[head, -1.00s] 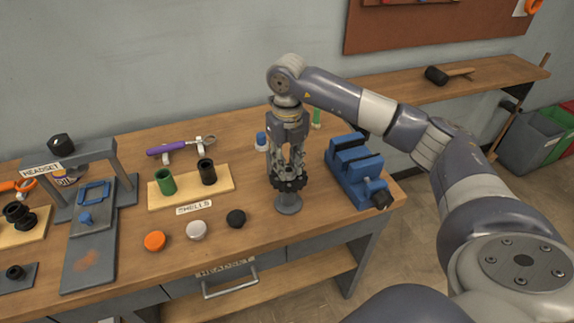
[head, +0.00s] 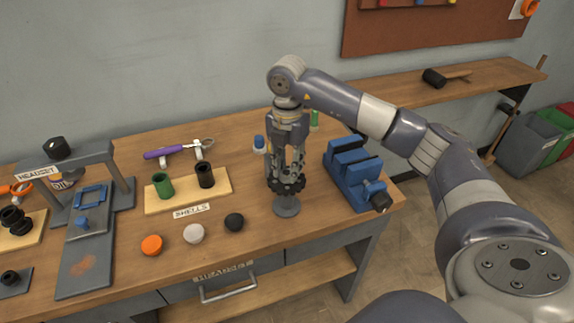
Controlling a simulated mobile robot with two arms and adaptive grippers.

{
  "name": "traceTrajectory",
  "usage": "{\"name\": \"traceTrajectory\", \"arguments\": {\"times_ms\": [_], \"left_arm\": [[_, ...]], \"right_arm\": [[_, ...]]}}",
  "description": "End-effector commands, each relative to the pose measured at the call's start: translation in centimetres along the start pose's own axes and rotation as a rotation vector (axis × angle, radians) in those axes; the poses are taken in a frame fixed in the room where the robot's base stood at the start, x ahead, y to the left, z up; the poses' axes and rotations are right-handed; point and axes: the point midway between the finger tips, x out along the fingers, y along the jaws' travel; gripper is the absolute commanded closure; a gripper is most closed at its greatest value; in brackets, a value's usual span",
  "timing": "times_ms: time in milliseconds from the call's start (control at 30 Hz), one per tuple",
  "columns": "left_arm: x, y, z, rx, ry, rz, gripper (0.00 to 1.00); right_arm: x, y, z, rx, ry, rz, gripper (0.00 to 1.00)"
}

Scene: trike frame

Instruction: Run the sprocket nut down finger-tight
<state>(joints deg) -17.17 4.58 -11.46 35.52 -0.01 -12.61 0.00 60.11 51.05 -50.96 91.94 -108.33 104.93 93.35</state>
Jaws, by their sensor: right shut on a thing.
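A dark toothed sprocket (head: 286,187) sits on a grey stand (head: 287,208) with a round foot near the bench's front right. My right gripper (head: 286,172) points straight down over it, with its fingertips at the middle of the sprocket. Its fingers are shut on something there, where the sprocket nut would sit. The nut itself is hidden by the fingers and too small to make out. My left gripper is not in view.
A blue vise (head: 354,176) stands close to the right of the stand. A board with a green shell (head: 163,186) and a black shell (head: 205,174) lies to the left. Orange, white and black caps (head: 234,222) lie in front. A grey headset press (head: 67,163) stands far left.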

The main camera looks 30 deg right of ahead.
Motion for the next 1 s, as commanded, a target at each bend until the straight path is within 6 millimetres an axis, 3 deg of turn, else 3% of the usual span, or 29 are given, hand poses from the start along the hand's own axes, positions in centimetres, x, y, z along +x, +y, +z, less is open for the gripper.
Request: {"name": "traceTrajectory", "arguments": {"times_ms": [600,1000], "left_arm": [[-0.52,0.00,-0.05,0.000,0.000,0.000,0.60],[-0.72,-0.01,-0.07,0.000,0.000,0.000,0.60]], "right_arm": [[-0.63,0.02,0.19,0.549,-0.003,0.017,0.98],[-0.60,-0.03,0.14,0.726,-0.002,0.018,0.98]]}}
